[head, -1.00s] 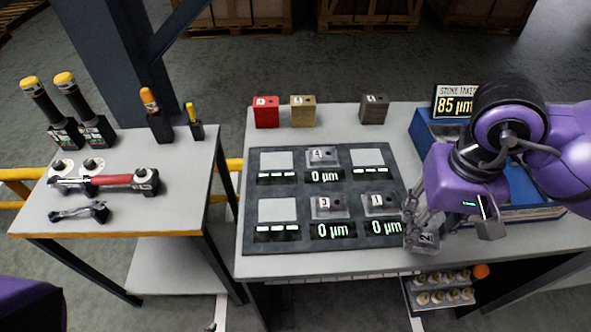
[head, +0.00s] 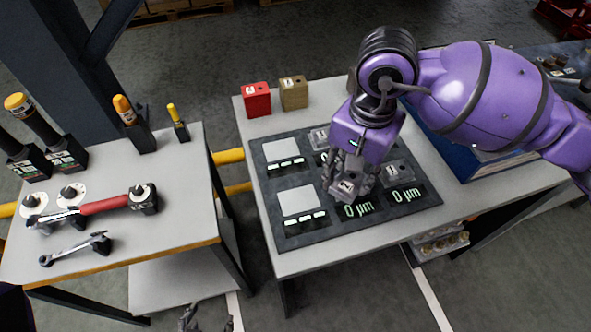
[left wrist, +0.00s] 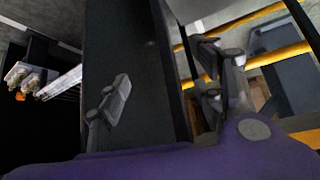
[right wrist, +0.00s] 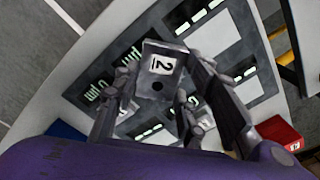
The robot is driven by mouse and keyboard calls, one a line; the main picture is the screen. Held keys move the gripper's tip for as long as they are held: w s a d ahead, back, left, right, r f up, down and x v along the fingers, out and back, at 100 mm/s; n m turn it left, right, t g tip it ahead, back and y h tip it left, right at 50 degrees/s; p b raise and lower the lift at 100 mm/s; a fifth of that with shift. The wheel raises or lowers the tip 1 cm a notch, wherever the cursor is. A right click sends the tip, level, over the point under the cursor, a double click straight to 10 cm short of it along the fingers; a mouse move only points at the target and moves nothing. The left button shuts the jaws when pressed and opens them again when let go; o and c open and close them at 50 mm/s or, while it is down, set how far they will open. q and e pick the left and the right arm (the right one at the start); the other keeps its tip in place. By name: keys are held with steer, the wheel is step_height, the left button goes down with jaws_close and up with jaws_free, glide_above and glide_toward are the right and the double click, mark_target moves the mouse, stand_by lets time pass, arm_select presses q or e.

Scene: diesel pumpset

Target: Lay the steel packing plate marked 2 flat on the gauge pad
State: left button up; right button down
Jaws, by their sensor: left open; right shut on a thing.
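The steel plate marked 2 (head: 346,185) is in my right gripper (head: 350,178), held over the dark gauge panel (head: 330,230), near its lower middle reading. Its marked face shows in the right wrist view (right wrist: 160,68), between the fingers. Two bare pale pads show on the panel's left side, upper (head: 281,150) and lower (head: 298,200), with dashes below each. A plate sits at the lower right (head: 398,172) and another, partly covered, at the upper middle (head: 318,138). My arm hides the upper right. My left gripper (left wrist: 165,78) is open and empty, low in front of the tables.
A red block (head: 256,100) and a tan block (head: 293,94) stand behind the panel. A blue tray (head: 460,160) lies right, partly under my right arm. The left table (head: 110,265) holds a red-handled wrench (head: 105,205) and several upright tools. A gap separates the tables.

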arm_select(q)
steer(key=shift+s+r+p, duration=0.3)
arm_select(e)
steer(key=w+a+f+m, duration=0.1)
steer(key=a+m, duration=0.6)
steer(key=a, duration=0.2)
steer(key=shift+a+f+m, duration=0.25)
steer(key=shift+a+m, duration=0.1)
steer(key=shift+m, duration=0.05)
arm_select(q)
steer(key=shift+w+r, duration=0.1)
steer(key=shift+w, duration=0.1)
arm_select(e)
steer(key=shift+f+b, duration=0.95)
steer(key=shift+f, duration=1.35)
arm_select(q)
step_height(320, 180, down, 2)
steer(key=shift+s+f, duration=0.15)
steer(key=shift+s, duration=0.2)
